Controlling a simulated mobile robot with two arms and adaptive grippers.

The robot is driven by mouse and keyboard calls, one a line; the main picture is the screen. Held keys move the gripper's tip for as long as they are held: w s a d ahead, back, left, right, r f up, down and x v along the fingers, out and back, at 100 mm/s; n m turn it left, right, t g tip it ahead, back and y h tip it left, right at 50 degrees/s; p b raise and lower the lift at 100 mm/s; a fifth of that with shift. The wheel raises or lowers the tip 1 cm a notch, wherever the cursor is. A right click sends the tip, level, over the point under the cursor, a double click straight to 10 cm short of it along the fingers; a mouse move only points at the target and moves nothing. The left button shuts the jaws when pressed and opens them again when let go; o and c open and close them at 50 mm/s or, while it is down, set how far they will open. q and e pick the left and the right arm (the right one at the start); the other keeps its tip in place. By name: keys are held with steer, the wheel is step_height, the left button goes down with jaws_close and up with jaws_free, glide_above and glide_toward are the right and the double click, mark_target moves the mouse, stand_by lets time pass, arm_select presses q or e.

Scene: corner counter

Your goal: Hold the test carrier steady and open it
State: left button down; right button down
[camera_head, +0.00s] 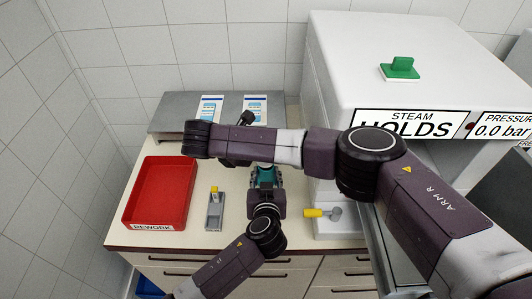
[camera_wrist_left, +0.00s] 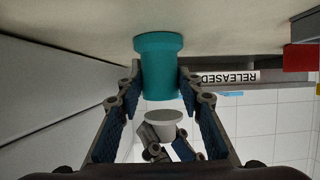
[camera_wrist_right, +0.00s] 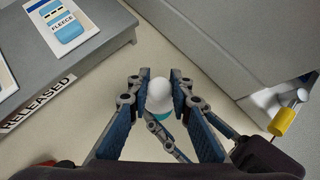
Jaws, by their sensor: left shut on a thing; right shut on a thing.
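The test carrier has a teal body (camera_wrist_left: 158,68) and a white cap (camera_wrist_right: 158,92). My left gripper (camera_head: 265,182) is shut on the teal body, its fingers on both sides of it in the left wrist view. My right gripper (camera_wrist_right: 160,100) is shut on the white cap; a little teal shows below the cap. In the left wrist view the cap (camera_wrist_left: 162,117) is in line with the body's end, and a narrow gap seems to show between them. In the head view my right arm hides the cap and the right gripper's fingers.
A red REWORK bin (camera_head: 160,192) stands at the left of the counter, with a grey device with a yellow top (camera_head: 214,210) beside it. A grey shelf (camera_head: 180,115) with picture cards is behind. The large white steam unit (camera_head: 345,55) and a yellow-handled lever (camera_head: 315,212) are at right.

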steer(key=shift+r, duration=2)
arm_select(q)
steer(key=c, duration=1.3)
jaws_free()
steer(key=shift+o, duration=0.2)
